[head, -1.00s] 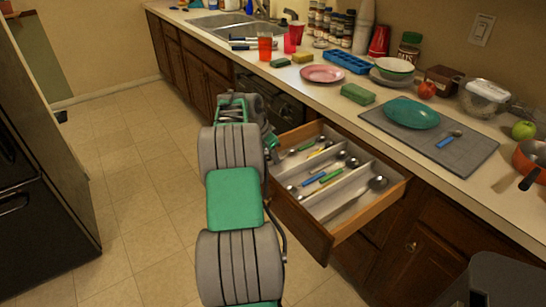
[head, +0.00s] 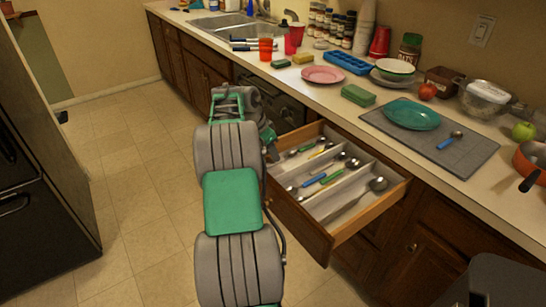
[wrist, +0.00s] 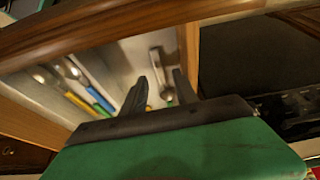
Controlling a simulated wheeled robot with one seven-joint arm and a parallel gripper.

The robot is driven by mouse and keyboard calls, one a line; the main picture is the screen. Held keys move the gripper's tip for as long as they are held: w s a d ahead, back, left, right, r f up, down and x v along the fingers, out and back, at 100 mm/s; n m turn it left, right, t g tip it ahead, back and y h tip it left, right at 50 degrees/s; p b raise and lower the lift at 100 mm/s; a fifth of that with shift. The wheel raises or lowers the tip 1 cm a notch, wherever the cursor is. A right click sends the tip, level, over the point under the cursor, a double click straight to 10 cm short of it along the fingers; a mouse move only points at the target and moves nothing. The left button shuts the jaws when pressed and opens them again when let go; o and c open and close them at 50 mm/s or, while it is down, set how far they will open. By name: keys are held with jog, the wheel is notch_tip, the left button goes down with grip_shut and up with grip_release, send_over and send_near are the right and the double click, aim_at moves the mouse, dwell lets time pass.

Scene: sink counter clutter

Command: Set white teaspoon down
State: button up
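My gripper (wrist: 161,76) shows in the wrist view over the open drawer, its two dark fingers apart. A pale or silver spoon (wrist: 156,58), possibly the white teaspoon, appears in the gap between them, lying along a drawer compartment. No finger is seen pressing on it. Blue- and green-handled spoons (head: 331,178) lie in the middle.
The counter above holds a grey mat (head: 470,157) with a teal plate (head: 411,114) and a blue-handled spoon (head: 450,140). A pink plate (head: 323,75) and a green block (head: 358,95) stand near the counter edge. The floor left of my arm is clear.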

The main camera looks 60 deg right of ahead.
jog(key=p+v, duration=0.1)
jog(key=v, duration=0.8)
jog(key=w+a+r+n+t, duration=0.1)
jog(key=w+a+n, duration=0.4)
jog(key=a, duration=0.6)
jog(key=w+a+r+n+t, duration=0.15)
jog(key=w+a+n, duration=0.35)
jog(key=a, duration=0.6)
jog(key=s+a+f+n+y, duration=0.1)
jog(key=s+a+f+n, duration=0.1)
jog(key=a, duration=0.8)
jog(key=s+a+f+n+t+y, duration=0.1)
jog(key=s+a+f+n, duration=0.2)
jog(key=a, duration=0.7)
jog(key=s+a+f+n+y, duration=0.2)
jog(key=s+a+f+n, duration=0.1)
jog(key=s+a+n, duration=0.3)
jog(key=a+n, duration=0.2)
jog(key=a, duration=0.2)
jog(key=shift+a+n, duration=0.2)
jog(key=shift+n, duration=0.2)
jog(key=shift+s+f+t, duration=0.1)
jog(key=shift+s+t, duration=0.05)
jog(key=shift+t, duration=0.1)
